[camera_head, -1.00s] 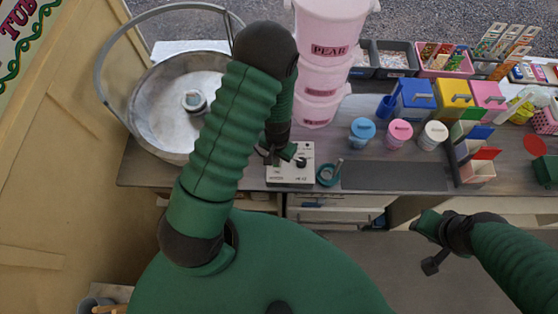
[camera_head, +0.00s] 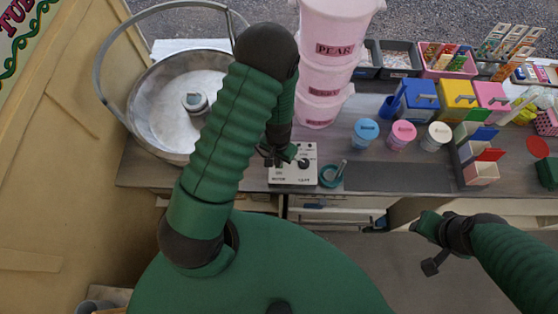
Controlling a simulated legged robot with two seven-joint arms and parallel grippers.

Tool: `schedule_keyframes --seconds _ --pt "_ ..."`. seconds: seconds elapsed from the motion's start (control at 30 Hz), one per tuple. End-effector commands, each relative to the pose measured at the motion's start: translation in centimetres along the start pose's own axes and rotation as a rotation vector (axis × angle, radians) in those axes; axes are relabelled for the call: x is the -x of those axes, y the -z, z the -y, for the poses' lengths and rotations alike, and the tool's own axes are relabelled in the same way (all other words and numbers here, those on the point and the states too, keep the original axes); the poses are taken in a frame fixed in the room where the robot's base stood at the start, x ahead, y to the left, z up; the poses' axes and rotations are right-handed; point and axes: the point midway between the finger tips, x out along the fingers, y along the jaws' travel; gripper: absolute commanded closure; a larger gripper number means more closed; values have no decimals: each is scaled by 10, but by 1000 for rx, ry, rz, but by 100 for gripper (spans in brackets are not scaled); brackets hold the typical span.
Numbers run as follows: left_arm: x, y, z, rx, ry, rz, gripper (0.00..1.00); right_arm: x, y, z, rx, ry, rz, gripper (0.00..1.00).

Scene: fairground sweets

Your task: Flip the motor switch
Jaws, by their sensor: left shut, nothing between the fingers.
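The switch box (camera_head: 305,173) is a small pale control panel with dark labels at the counter's front edge, left of the middle. A dark round knob (camera_head: 303,162) sits on its right half. The motor switch on its left half is small and partly hidden by my gripper. My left gripper (camera_head: 280,160) is shut and empty, right over the left half of the panel; I cannot tell whether it touches the switch. My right gripper (camera_head: 425,222) hangs in front of the counter at the right, far from the panel; its fingers are too unclear to read.
A large metal floss bowl (camera_head: 160,105) stands behind and left of my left arm. Stacked pink tubs (camera_head: 322,75) stand just behind the panel. A teal cup (camera_head: 331,175) is beside the panel's right side. A dark mat (camera_head: 395,177) lies clear farther right.

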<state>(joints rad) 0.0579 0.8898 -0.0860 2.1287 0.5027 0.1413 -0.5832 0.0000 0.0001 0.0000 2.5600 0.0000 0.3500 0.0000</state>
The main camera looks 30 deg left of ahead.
Motion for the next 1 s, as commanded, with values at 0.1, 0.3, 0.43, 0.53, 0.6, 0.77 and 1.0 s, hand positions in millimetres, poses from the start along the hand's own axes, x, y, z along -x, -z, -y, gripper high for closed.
schedule_keyframes --seconds 0.1,0.3,0.43,0.53,0.6,0.77,1.0 --pt "-2 0 -2 -1 1 0 100 -2 0 0 0 0 0 64" --pt "6 0 -3 -2 2 0 100 4 1 0 0 0 0 64" --pt "19 0 -2 -1 2 0 100 16 4 0 0 0 0 64" --pt "29 0 -2 -1 1 0 100 24 6 0 0 0 0 64" --pt "36 0 -2 -1 1 -1 100 30 7 0 0 0 0 64" --pt "51 0 -1 -1 1 -1 100 42 10 0 0 0 0 64" --pt "70 0 -2 -1 1 0 100 58 14 0 0 0 0 64"
